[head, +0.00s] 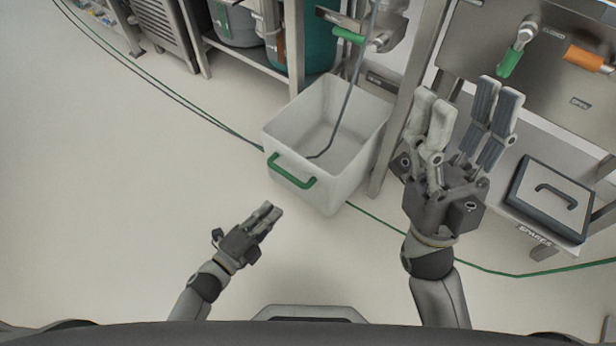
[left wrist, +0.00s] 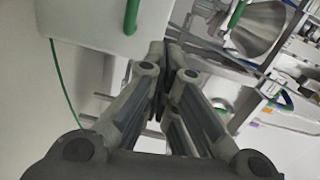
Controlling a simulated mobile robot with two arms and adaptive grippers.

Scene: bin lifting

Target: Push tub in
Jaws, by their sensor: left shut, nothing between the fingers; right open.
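The tub (head: 345,172) is a white, open-topped square bin with a green handle (head: 291,172) on its front wall. It stands on the floor at the middle of the head view, partly under the bench frame, and a grey hose hangs into it. My left gripper (head: 271,211) is shut and empty, in front of the tub and apart from it. In the left wrist view, the fingers (left wrist: 162,55) are together and the tub wall (left wrist: 80,18) is at the top left. My right gripper (head: 466,115) is open and empty, to the right of the tub and higher up.
A metal bench leg (head: 392,150) stands along the tub's right side. A teal container (head: 315,40) is on a shelf behind the tub. The floor (head: 130,190) at the left is clear.

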